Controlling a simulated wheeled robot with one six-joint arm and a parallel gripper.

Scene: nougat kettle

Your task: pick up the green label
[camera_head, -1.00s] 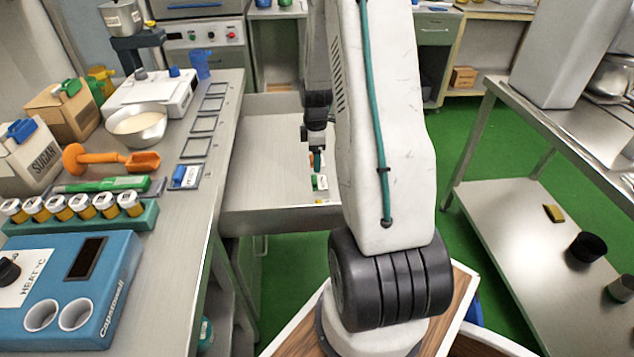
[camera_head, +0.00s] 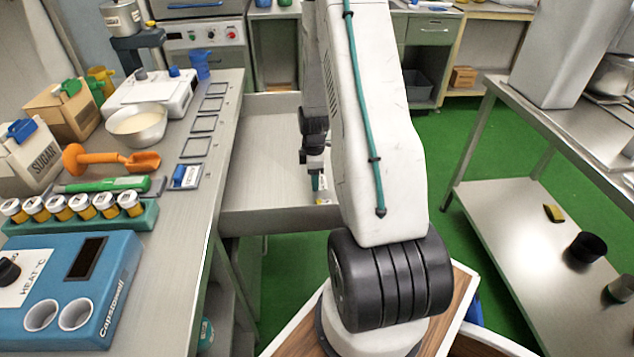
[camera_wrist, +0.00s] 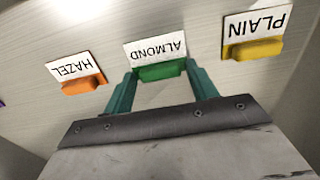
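The green label (camera_wrist: 160,72) is in the wrist view at the upper middle, with a white card reading ALMOND on a green grip. It lies on the metal floor of the open drawer (camera_head: 262,160). My gripper (camera_wrist: 160,78) has its two teal fingers apart, one at each side of the green grip. I cannot tell whether the fingers touch it. In the head view my gripper (camera_head: 317,183) is low in the drawer, partly behind my arm, and the green label is hidden there.
In the wrist view an orange HAZEL label (camera_wrist: 84,84) lies left of the green one and a yellow PLAIN label (camera_wrist: 253,47) lies right. The steel counter (camera_head: 190,240) runs along the left. The drawer's left part is empty.

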